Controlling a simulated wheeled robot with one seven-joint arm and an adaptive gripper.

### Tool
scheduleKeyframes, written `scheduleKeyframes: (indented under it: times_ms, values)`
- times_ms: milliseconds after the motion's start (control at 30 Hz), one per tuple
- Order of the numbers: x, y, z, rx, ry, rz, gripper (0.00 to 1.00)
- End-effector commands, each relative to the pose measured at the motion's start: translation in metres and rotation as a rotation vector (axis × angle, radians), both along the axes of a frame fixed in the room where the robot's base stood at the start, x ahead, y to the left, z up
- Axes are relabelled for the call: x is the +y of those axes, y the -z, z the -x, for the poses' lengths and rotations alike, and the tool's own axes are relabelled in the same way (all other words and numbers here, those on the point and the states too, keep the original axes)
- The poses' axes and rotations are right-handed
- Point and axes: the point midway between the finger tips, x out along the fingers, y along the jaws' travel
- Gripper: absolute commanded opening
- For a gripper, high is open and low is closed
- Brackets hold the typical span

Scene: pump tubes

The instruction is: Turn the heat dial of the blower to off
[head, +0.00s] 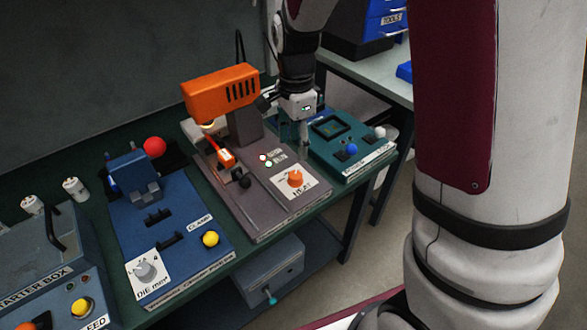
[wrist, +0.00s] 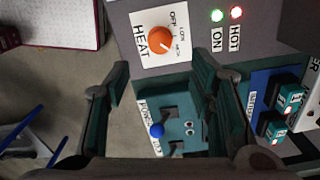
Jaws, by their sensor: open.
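The orange heat dial (head: 295,178) sits on a white HEAT plate at the front right of the blower's grey base (head: 262,205). In the wrist view the dial (wrist: 160,38) shows beyond my fingertips, with OFF, LOW and HIGH marks beside it. I cannot tell surely which mark it points at. The blower's orange head (head: 222,90) stands behind on a grey post. My gripper (head: 304,145) is open and empty, above and behind the dial, near the gap to the teal unit. Its two spread fingers (wrist: 160,68) show in the wrist view, apart from the dial.
A green ON light (wrist: 217,15) and a red HOT light (wrist: 236,12) glow beside the dial. The teal unit (head: 345,165) with a blue knob (head: 351,149) stands right of the blower. The blue unit (head: 195,255) with a yellow knob stands left. Open floor lies in front.

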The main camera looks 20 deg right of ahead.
Motion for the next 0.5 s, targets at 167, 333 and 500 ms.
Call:
scheduleKeyframes:
  times_ms: [167, 333, 500]
  values:
    - [-0.001, 0.038, 0.001, 0.005, 0.0, 0.001, 0.49]
    - [-0.001, 0.07, 0.001, 0.005, -0.001, 0.001, 0.49]
    - [0.0, 0.093, 0.001, 0.003, -0.002, 0.0, 0.49]
